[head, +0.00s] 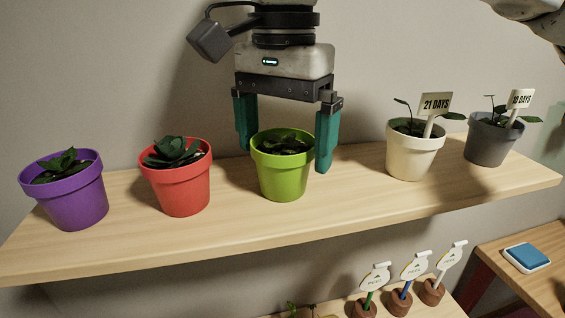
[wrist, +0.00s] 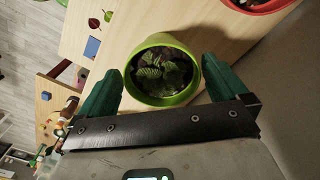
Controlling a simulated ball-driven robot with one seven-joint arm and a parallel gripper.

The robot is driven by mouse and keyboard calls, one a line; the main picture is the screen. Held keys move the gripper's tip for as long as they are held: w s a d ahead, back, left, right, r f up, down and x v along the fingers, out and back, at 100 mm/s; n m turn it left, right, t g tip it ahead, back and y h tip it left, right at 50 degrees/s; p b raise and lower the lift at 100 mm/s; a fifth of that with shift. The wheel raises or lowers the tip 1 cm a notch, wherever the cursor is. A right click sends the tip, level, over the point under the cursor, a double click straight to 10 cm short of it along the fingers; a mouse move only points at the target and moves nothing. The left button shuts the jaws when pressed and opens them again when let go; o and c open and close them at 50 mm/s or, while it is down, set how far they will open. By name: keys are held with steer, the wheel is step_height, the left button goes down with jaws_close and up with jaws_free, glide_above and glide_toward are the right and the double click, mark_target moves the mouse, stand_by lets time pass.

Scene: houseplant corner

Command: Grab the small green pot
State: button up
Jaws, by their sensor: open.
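The small green pot (head: 283,176) stands upright on the wooden shelf, with a dark leafy plant in it. In the wrist view the green pot (wrist: 183,98) lies between and slightly beyond the fingertips, its striped leaves facing the camera. My gripper (head: 287,157) is open above the shelf, with one teal finger on each side of the pot. In the wrist view my gripper (wrist: 163,82) has its fingers beside the near part of the rim. I cannot tell whether either finger touches the pot.
On the shelf (head: 120,240), a red pot (head: 180,190) and a purple pot (head: 72,200) stand to the left. A cream pot (head: 413,158) and a grey pot (head: 490,143), both with day labels, stand to the right. A wall is close behind. Several labelled items sit on a lower shelf.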

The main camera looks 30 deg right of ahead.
mark_target(283, 151)
steer(key=shift+w+f, duration=0.15)
steer(key=shift+f, duration=1.65)
steer(key=c, duration=1)
steer(key=shift+o, duration=0.2)
steer(key=shift+r, duration=0.1)
